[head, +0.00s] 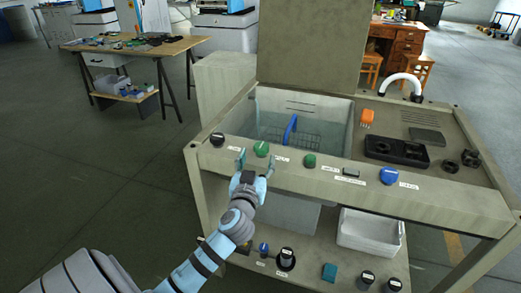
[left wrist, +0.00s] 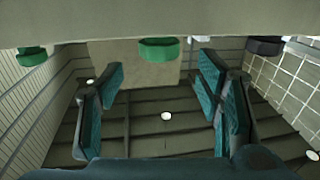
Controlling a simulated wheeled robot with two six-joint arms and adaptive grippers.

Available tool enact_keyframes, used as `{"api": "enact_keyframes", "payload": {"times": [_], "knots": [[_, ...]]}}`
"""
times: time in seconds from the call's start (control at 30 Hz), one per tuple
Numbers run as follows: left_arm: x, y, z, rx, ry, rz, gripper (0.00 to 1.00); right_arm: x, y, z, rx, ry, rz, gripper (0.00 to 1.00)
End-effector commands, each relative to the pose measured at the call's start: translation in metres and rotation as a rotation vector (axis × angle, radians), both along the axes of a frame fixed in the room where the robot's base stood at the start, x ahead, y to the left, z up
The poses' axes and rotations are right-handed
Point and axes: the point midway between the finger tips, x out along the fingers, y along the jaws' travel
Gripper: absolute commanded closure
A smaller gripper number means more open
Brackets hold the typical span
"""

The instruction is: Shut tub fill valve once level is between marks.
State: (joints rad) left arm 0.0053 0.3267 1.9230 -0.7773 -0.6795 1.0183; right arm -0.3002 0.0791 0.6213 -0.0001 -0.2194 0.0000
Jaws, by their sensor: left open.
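The tub (head: 345,108) is sunk in the bench top, with short dark marks (head: 303,104) on its back wall. Its water level against them is hard to tell. The front panel carries a black knob (head: 217,139), a green knob (head: 261,149), a second green knob (head: 309,160) and a blue knob (head: 389,175). Their labels are too small to read, so I cannot tell which is the fill valve. My left gripper (head: 256,163) is open and empty just in front of the first green knob. That knob (left wrist: 160,48) shows beyond the spread fingers in the left wrist view.
A blue item (head: 290,130) and a wire basket are in the tub. A raised panel (head: 312,45) stands behind it. A white bin (head: 368,230) and several controls are on the lower shelf. A black block (head: 397,151) and white curved spout (head: 404,84) are at right.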

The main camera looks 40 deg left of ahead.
Motion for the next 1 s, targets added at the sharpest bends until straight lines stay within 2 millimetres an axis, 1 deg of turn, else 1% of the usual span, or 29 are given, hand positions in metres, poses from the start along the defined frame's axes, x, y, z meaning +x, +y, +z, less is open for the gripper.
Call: {"api": "enact_keyframes", "payload": {"times": [0.03, 0.1, 0.23, 0.4, 0.6, 0.67, 0.9, 0.93, 1.0], "knots": [[0.011, 0.005, 0.000, 0.000, 0.000, 0.001, 0.41, 0.000, 0.000, -0.001, 0.000, 0.000, 0.000, 0.41], [0.024, 0.013, 0.000, 0.001, 0.000, 0.001, 0.41, 0.000, 0.000, -0.002, 0.000, 0.000, 0.000, 0.41], [0.042, 0.022, -0.001, 0.000, 0.001, 0.000, 0.41, 0.000, 0.000, -0.004, -0.001, 0.000, 0.000, 0.41], [0.051, 0.026, -0.001, -0.001, 0.002, -0.001, 0.41, 0.000, -0.001, -0.004, -0.001, 0.001, 0.000, 0.41], [0.051, 0.026, -0.001, -0.001, 0.002, -0.002, 0.41, 0.000, -0.001, -0.004, -0.001, 0.002, 0.000, 0.41], [0.051, 0.026, -0.001, -0.001, 0.002, -0.002, 0.48, 0.000, -0.001, -0.004, -0.001, 0.002, 0.000, 0.41], [0.051, 0.026, -0.001, -0.001, 0.002, -0.002, 0.87, -0.001, -0.001, -0.004, -0.001, 0.002, 0.000, 0.41], [0.051, 0.026, -0.001, -0.001, 0.002, -0.002, 0.89, -0.001, -0.001, -0.004, -0.001, 0.002, 0.000, 0.41], [0.051, 0.026, -0.001, 0.000, 0.002, -0.002, 0.89, -0.001, -0.001, -0.004, -0.001, 0.002, 0.000, 0.41]]}}
